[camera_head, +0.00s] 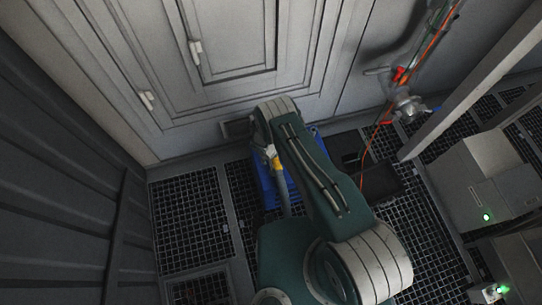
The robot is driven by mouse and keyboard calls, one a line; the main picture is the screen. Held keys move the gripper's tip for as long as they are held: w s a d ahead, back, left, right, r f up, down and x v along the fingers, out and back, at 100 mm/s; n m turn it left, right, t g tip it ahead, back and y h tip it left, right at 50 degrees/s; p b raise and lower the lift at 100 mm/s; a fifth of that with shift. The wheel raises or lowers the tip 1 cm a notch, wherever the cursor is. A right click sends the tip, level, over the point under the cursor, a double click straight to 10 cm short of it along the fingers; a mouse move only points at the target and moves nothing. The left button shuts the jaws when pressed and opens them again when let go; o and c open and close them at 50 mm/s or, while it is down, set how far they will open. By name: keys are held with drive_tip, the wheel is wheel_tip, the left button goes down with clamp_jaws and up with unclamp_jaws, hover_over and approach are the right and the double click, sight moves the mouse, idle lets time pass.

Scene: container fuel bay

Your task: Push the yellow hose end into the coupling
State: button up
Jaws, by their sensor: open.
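My green arm with pale joint covers fills the lower middle of the head view, and no gripper fingers show. A small yellow piece (276,159) shows just left of the arm, at the top of a grey tube. I cannot tell whether it is the hose end or part of my arm. A silver metal fitting (408,106) with red parts and a blue lever is at the upper right, by the wall. It may be the coupling, but its opening cannot be made out.
A blue object (265,182) lies partly hidden behind my arm. A thin orange line (374,140) hangs to the floor. Grey boxes with green lights (487,180) and a slanted pale beam (470,85) stand at right. Open floor grating (193,215) lies at left.

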sight(277, 169)
drive_tip(key=shift+d+f, duration=0.15)
drive_tip(key=shift+f, duration=0.2)
clamp_jaws()
drive_tip(key=shift+s+d, duration=0.3)
drive_tip(key=shift+s, duration=0.75)
drive_tip(key=shift+s+d, duration=0.25)
drive_tip(key=shift+s, duration=0.75)
drive_tip(key=shift+s, duration=0.1)
